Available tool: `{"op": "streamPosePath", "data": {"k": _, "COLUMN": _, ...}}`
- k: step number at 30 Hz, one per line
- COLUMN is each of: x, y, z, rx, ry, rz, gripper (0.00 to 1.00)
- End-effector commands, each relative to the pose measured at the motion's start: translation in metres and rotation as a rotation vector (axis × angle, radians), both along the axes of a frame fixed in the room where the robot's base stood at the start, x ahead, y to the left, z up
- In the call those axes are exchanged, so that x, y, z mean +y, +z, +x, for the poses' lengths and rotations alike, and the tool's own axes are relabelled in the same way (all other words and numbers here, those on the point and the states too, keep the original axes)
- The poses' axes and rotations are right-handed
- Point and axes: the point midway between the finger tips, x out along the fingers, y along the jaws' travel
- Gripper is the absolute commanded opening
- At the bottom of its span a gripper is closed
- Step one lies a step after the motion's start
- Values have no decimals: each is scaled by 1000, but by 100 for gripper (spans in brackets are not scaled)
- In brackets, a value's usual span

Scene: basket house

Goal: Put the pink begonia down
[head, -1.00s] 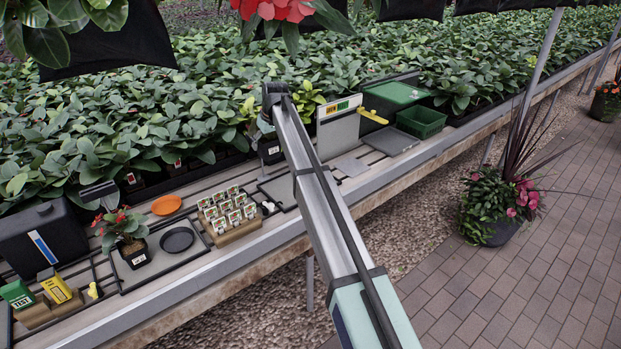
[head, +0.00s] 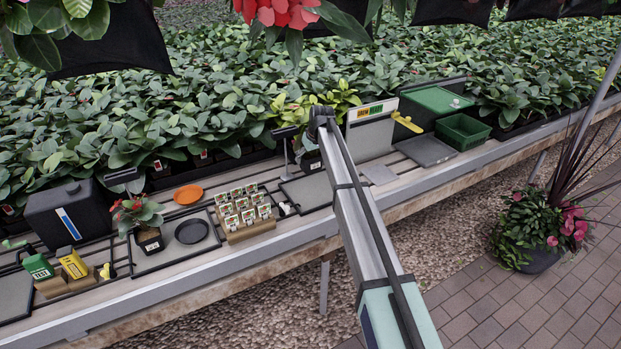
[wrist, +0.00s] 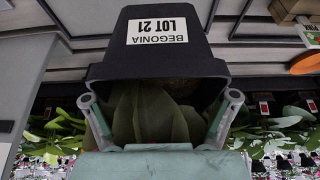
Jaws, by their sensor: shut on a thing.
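My gripper (wrist: 160,98) is shut on a black pot labelled "BEGONIA LOT 21" (wrist: 158,52), with a finger on each side near its rim. Broad green leaves (wrist: 150,115) show between the fingers; no pink flowers can be made out. In the head view the dark pot (head: 312,161) shows partly behind my arm, near the back edge of a grey tray (head: 307,192). My arm hides the fingers there. I cannot tell whether the pot's base touches anything.
A label rack (head: 243,212), an orange dish (head: 188,194) and a red-flowered potted plant (head: 148,240) stand to the left. A sign board (head: 371,128), a flat grey plate (head: 426,150) and a green crate (head: 463,131) stand to the right. Dense foliage lines the back.

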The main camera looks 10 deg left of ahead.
Motion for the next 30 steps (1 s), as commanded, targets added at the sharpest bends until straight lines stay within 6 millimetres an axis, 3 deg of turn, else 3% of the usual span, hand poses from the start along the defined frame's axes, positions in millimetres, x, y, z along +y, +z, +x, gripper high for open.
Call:
{"op": "streamPosePath", "data": {"k": 3, "x": 0, "y": -27, "z": -1, "rx": 2, "ry": -1, "rz": 0, "gripper": 39}}
{"op": "streamPosePath", "data": {"k": 9, "x": 0, "y": -58, "z": 0, "rx": 0, "ry": -1, "rz": 0, "gripper": 39}}
{"op": "streamPosePath", "data": {"k": 17, "x": 0, "y": -74, "z": 0, "rx": 0, "ry": -1, "rz": 0, "gripper": 39}}
{"op": "streamPosePath", "data": {"k": 24, "x": 0, "y": -104, "z": 0, "rx": 0, "ry": 0, "rz": 0, "gripper": 39}}
{"op": "streamPosePath", "data": {"k": 30, "x": 0, "y": -108, "z": 0, "rx": -2, "ry": 0, "rz": 1, "gripper": 39}}
